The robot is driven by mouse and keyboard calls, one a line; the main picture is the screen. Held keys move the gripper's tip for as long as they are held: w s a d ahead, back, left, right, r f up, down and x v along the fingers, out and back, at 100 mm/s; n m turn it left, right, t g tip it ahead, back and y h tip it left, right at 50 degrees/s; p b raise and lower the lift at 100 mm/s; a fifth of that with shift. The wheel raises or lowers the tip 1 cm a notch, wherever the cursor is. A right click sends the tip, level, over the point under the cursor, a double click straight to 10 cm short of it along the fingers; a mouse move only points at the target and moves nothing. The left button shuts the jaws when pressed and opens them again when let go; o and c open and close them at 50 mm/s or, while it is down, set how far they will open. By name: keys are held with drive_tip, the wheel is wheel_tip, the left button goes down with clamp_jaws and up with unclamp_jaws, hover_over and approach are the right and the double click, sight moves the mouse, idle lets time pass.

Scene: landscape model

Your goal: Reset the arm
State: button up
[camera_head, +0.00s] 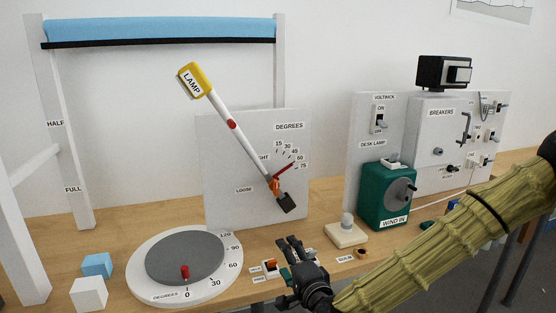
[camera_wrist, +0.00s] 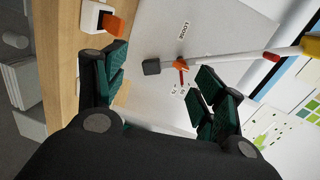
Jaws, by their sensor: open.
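The lamp arm is a white rod (camera_head: 228,122) tilted up to the left on an upright grey panel (camera_head: 222,206). Its upper end carries a yellow head (camera_head: 194,81) marked LAMP, and its lower end a black block (camera_head: 286,203). An orange piece (camera_head: 275,186) sits near its pivot, by a LOOSE label. A red pointer (camera_head: 284,171) lies by the degrees scale, toward its higher numbers. My gripper (camera_head: 284,270) is open and empty, low in front of the panel. In the wrist view the black block (camera_wrist: 152,67) and orange piece (camera_wrist: 180,65) show between my spread fingers (camera_wrist: 160,80).
A round dial (camera_head: 142,277), blue cube (camera_head: 97,265) and white cube (camera_head: 89,293) stand left. A small orange switch (camera_head: 270,265) is beside my gripper. A white-based knob (camera_head: 346,232), green winder box (camera_head: 376,205) and breaker panel (camera_head: 430,125) stand right.

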drive_tip(key=s+d+f+n+g+h+p, duration=0.1)
drive_tip(key=s+f+n+g, duration=0.15)
drive_tip(key=s+f, duration=0.4)
drive_tip(key=s+d+f+n+g, duration=0.1)
drive_tip(key=s+f+n+g, duration=0.2)
drive_tip(key=f, duration=0.7)
drive_tip(key=s+d+f+n+g+h+p, duration=0.1)
drive_tip(key=s+f+g, duration=0.1)
drive_tip(key=s+f, duration=0.5)
drive_tip(key=s+d+f+n+g+h, duration=0.1)
drive_tip(key=s+d+f+n+g, duration=0.1)
drive_tip(key=s+d+f, duration=0.2)
drive_tip(key=s+d+f+n+g+h+p, duration=0.1)
drive_tip(key=s+d+f, duration=0.4)
drive_tip(key=s, duration=0.6)
drive_tip(key=s+d+f+n+g+h+p, duration=0.1)
drive_tip(key=s+d+f+n+g+h, duration=0.1)
drive_tip(key=s+d+f+g, duration=0.3)
drive_tip(key=s+d+n, duration=0.1)
drive_tip(key=s+d, duration=0.1)
drive_tip(key=s, duration=0.1)
drive_tip(key=shift+d, duration=0.35)
